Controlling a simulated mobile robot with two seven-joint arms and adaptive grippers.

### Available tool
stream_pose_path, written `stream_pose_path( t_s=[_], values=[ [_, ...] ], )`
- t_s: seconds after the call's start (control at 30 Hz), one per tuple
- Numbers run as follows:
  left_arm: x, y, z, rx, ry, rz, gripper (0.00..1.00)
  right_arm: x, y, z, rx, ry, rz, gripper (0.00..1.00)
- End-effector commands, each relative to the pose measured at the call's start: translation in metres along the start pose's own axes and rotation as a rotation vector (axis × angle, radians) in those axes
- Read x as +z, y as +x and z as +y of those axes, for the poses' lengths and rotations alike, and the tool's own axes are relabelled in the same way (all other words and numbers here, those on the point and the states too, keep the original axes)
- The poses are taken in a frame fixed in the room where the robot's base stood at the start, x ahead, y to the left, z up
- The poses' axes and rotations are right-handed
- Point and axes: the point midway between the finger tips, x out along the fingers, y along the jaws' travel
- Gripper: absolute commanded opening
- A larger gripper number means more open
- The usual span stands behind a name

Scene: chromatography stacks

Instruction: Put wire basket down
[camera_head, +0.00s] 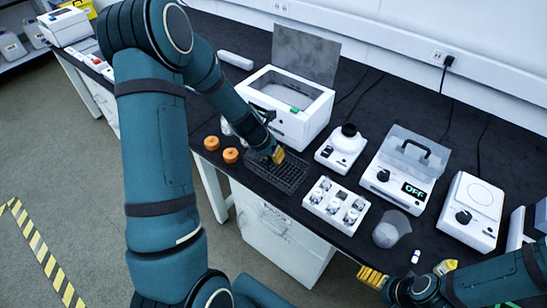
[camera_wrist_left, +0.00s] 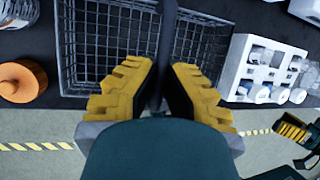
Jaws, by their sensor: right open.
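The dark wire basket (camera_head: 291,178) is level at the front edge of the black bench, left of a white rack of vials. I cannot tell whether its base fully touches the bench. My left gripper (camera_head: 278,155) is over the basket's middle. In the left wrist view the basket (camera_wrist_left: 98,45) spreads on both sides of a dark upright handle bar (camera_wrist_left: 168,35). The left gripper's yellow fingers (camera_wrist_left: 162,85) close in on this bar from both sides. My right gripper (camera_head: 372,277) is open and empty, low at the front edge of the bench.
The white vial rack (camera_head: 336,205) stands close right of the basket. Orange-capped bottles (camera_head: 231,155) stand close left. A white open-lidded box (camera_head: 290,103) is behind. A small white device (camera_head: 341,148), an instrument reading OFF (camera_head: 405,174) and a beaker (camera_head: 390,232) are farther right.

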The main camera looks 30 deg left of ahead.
Motion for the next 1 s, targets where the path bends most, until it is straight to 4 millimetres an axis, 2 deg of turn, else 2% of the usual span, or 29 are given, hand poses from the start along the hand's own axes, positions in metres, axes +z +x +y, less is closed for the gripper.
stream_pose_path(
  t_s=[0.23,0.3,0.33,0.73,0.87,1.0],
  values=[
    [0.000,0.001,0.000,0.000,0.000,0.000,0.00,0.000,0.001,0.000,0.000,0.000,0.001,1.00],
    [-0.001,0.001,0.000,0.000,0.000,0.000,0.26,0.000,0.000,0.000,0.000,0.000,0.001,1.00],
    [0.000,0.001,0.000,0.000,0.000,0.000,0.34,-0.001,0.000,0.000,0.000,0.000,0.001,1.00],
    [0.001,-0.005,-0.001,0.001,0.000,0.000,0.34,0.000,-0.003,-0.001,0.000,0.000,0.000,1.00],
    [0.002,-0.023,-0.001,0.002,0.001,-0.002,0.34,0.000,-0.010,-0.004,0.000,0.001,-0.003,1.00],
    [0.003,-0.053,-0.001,0.002,0.000,-0.003,0.34,-0.001,-0.021,-0.008,0.000,0.002,-0.002,1.00]
  ],
)
